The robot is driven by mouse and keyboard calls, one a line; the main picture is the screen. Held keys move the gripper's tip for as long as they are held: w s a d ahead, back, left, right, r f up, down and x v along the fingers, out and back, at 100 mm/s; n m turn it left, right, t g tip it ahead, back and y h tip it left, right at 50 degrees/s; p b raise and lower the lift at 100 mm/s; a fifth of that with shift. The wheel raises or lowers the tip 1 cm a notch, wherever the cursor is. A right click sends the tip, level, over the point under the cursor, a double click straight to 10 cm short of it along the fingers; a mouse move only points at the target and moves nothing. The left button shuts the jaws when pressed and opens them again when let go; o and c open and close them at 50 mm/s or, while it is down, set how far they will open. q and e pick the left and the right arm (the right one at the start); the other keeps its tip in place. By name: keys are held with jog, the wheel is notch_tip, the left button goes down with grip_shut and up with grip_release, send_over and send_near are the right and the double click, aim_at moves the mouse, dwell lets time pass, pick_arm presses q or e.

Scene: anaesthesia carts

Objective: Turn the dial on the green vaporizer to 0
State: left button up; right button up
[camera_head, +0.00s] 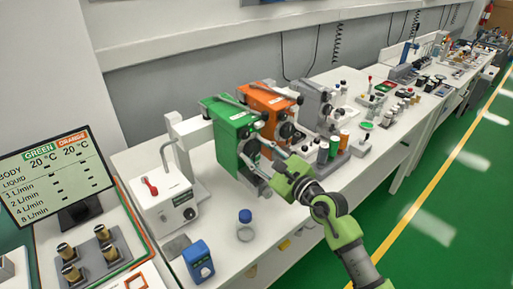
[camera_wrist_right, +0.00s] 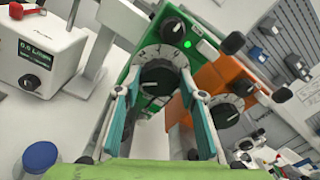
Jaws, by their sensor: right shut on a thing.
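The green vaporizer (camera_head: 230,121) stands on the white bench beside the orange vaporizer (camera_head: 264,97). It also shows in the right wrist view (camera_wrist_right: 142,42). Its dial (camera_wrist_right: 158,72) is a pale, marked disc with a black centre knob; its marks are too small to read. My right gripper (camera_wrist_right: 155,84) is shut on the dial, one finger at each side of it. In the head view my right gripper (camera_head: 258,160) reaches to the front of the green vaporizer and partly hides the dial. My left gripper is not in view.
A white flow meter unit (camera_head: 158,201) with a red lever stands to the left. A blue-capped jar (camera_head: 245,228) and a blue device (camera_head: 199,262) sit near the bench front. A monitor (camera_head: 48,174) is at far left. The green floor right of the bench is clear.

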jog(key=m+p, duration=0.4)
jog(key=m, duration=0.1)
jog(key=shift+d+r, duration=0.1)
jog(key=shift+r, duration=0.05)
jog(key=m+p, duration=0.1)
jog(key=m, duration=0.1)
jog(key=m+p, duration=0.2)
jog(key=m, duration=0.1)
jog(key=shift+w+g+y, duration=0.1)
jog(key=shift+g+y, duration=0.2)
jog(key=shift+y, duration=0.1)
jog(key=m+p, duration=0.1)
jog(key=m, duration=0.2)
jog(key=shift+d, duration=0.1)
jog(key=m+p, duration=0.1)
jog(key=m, duration=0.2)
jog(key=shift+y, duration=0.3)
jog(key=m, duration=0.3)
jog(key=shift+f+m+p, duration=0.25)
jog(key=shift+m+p, duration=0.1)
jog(key=shift+m, duration=0.05)
jog(key=shift+f+m, duration=0.1)
jog(key=shift+m, duration=1.4)
jog(key=o, duration=1.1)
